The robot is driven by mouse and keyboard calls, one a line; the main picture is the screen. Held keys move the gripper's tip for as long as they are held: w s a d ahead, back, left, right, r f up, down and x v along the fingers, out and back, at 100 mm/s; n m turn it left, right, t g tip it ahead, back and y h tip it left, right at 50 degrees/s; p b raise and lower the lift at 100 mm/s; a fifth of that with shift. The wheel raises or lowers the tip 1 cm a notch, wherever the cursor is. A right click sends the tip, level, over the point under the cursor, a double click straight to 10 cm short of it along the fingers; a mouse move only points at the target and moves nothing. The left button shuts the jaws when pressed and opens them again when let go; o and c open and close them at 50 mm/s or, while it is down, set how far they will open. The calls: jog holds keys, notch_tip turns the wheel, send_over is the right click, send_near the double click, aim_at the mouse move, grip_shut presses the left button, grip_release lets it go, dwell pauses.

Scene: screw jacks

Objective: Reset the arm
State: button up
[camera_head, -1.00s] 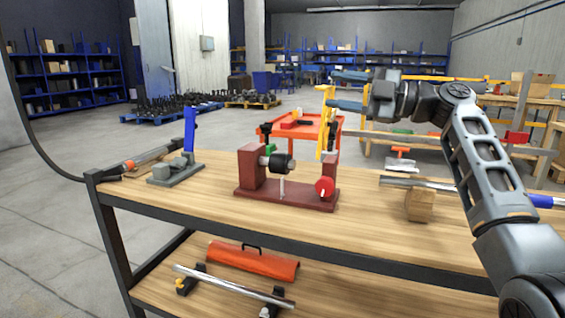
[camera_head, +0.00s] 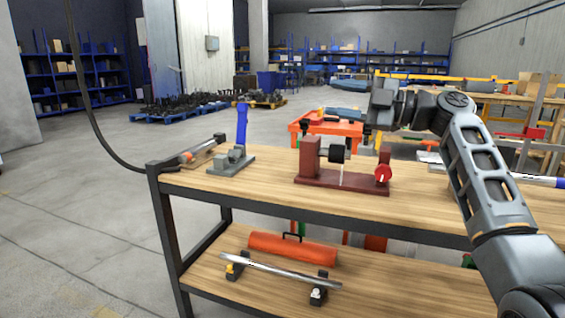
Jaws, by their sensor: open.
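My arm rises from the lower right of the head view and bends at its upper joint. My gripper (camera_head: 348,98) points left, its two blue-grey fingers apart, one above the other. Nothing shows between them. It is raised above the workbench level, in front of an orange cart in the picture, and touches nothing visible.
The wooden workbench (camera_head: 270,194) has a dark frame. On it stand a dark red screw fixture (camera_head: 345,178), a grey device with a blue lever (camera_head: 241,125) and a tool at the left end. The lower shelf holds a red-orange case (camera_head: 292,250) and a metal bar (camera_head: 285,271). Floor at left is clear.

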jog(key=s+f+m+t+h+b, duration=0.1)
jog(key=s+f+m+t+h, duration=0.3)
jog(key=f, duration=0.8)
jog(key=s+f+m+h+b, duration=0.15)
jog(key=f+m, duration=0.35)
jog(key=f, duration=0.7)
jog(key=s+f+m+t+h+b, duration=0.15)
jog(key=s+f+m, duration=0.3)
jog(key=f, duration=0.85)
jog(key=s+d+f+m+t+h+b, duration=0.1)
jog(key=s+d+f+m+h, duration=0.25)
jog(key=s+f, duration=0.7)
jog(key=s+d+f+m+h+b, duration=0.15)
jog(key=s+f+m+h, duration=0.45)
jog(key=s, duration=0.8)
jog(key=s+d+r+m+b, duration=0.1)
jog(key=s+d+m+b, duration=0.15)
jog(key=s, duration=1.35)
jog(key=s+d+r+m+t+h, duration=0.1)
jog(key=s+d+r+t, duration=0.1)
jog(key=s+r, duration=0.9)
notch_tip(320, 180, up, 28)
jog(key=s+p, duration=0.1)
jog(key=p, duration=2.7)
jog(key=shift+r, duration=0.15)
